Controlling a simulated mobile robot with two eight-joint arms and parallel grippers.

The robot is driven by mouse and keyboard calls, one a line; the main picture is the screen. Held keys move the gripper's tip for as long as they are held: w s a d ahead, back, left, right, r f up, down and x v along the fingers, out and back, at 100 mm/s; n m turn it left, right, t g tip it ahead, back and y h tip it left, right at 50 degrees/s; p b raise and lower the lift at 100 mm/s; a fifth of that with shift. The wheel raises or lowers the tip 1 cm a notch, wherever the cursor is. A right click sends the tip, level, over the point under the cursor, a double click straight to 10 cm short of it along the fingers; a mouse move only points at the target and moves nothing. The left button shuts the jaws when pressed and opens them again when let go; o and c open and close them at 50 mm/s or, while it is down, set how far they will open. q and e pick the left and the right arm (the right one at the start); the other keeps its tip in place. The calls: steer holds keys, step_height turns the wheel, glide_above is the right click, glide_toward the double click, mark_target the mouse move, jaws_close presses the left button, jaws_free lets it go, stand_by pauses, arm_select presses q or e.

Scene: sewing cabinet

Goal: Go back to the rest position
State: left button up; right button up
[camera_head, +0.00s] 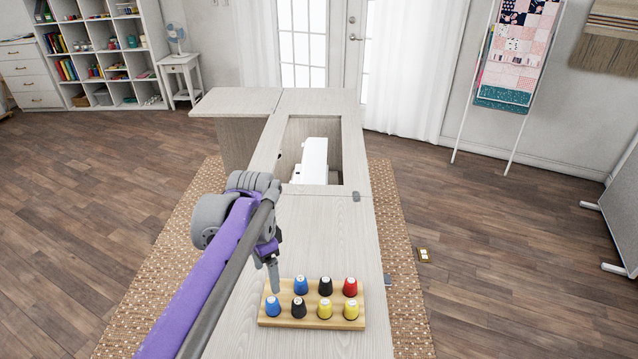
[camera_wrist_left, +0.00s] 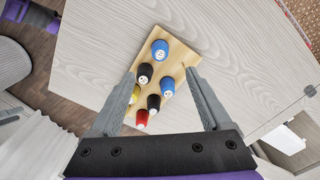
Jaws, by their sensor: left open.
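My left gripper (camera_head: 273,285) hangs over the left end of a wooden spool rack (camera_head: 312,323) in the head view. Its two fingers are apart and nothing shows between them in the left wrist view (camera_wrist_left: 160,78) except the rack beyond. The rack holds several thread cones in two rows. The back row shows a blue cone (camera_head: 300,286), a black cone (camera_head: 325,286) and a red cone (camera_head: 350,287). The front row shows a blue cone (camera_head: 273,307), a black cone (camera_head: 298,308) and two yellow cones (camera_head: 325,309). My right gripper is not in view.
The rack stands on the pale wooden cabinet top (camera_head: 330,235). Behind it, a white sewing machine (camera_head: 314,158) sits in the cabinet's opening. The cabinet top between rack and opening looks clear. A woven rug (camera_head: 400,270) lies under the cabinet.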

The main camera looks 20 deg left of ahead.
arm_select(q)
steer(key=s+d+f+n+t+p, duration=0.1)
steer(key=s+d+n+t+p, duration=0.1)
steer(key=s, duration=0.5)
steer(key=s+d+n+t+p, duration=0.3)
steer(key=s+d+n+p, duration=0.1)
steer(key=s, duration=0.4)
steer(key=shift+s+d+f+n+p, duration=0.25)
steer(key=shift+d+f+n+p, duration=0.15)
steer(key=shift+n+p, duration=0.45)
